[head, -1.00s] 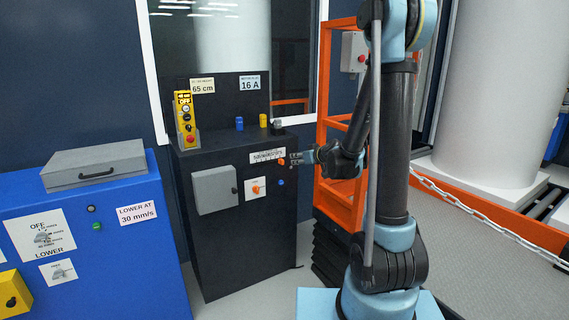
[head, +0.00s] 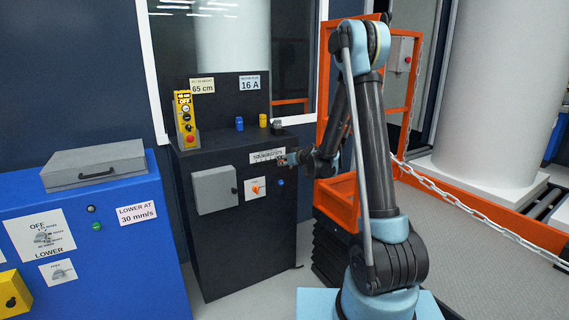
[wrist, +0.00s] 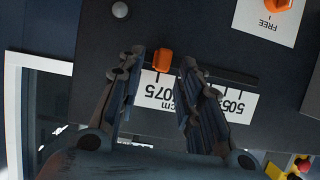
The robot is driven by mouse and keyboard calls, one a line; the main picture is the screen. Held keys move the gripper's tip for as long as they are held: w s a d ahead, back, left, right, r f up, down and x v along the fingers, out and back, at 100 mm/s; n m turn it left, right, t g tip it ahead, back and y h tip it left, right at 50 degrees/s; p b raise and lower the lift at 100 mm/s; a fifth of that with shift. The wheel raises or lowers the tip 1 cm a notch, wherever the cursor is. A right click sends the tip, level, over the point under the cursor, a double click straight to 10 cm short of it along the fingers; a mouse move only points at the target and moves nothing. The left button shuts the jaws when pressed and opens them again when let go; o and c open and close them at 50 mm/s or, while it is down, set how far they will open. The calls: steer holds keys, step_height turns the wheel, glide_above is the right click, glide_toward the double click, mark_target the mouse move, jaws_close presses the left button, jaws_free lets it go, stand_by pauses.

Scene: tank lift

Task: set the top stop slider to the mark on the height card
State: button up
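The top stop slider, an orange knob (wrist: 163,60), sits on a white cm scale strip (wrist: 238,100) that appears upside down in the wrist view. It stands near the 75 end; the exact reading is unclear. My gripper (wrist: 162,62) is open, with one finger on each side of the knob; I cannot tell whether they touch it. In the head view my gripper (head: 290,160) is at the right end of the strip (head: 266,156) and mostly hides the knob. The height card (head: 203,87) reads 65 cm.
The black cabinet carries a grey box (head: 215,190), an orange rotary switch (head: 256,189) and a blue button (head: 281,182) below the strip. A yellow pendant (head: 186,118) stands on top. An orange frame (head: 338,200) stands close to the right of my gripper.

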steer(key=shift+x, duration=0.85)
jaws_close()
steer(key=shift+s, duration=0.1)
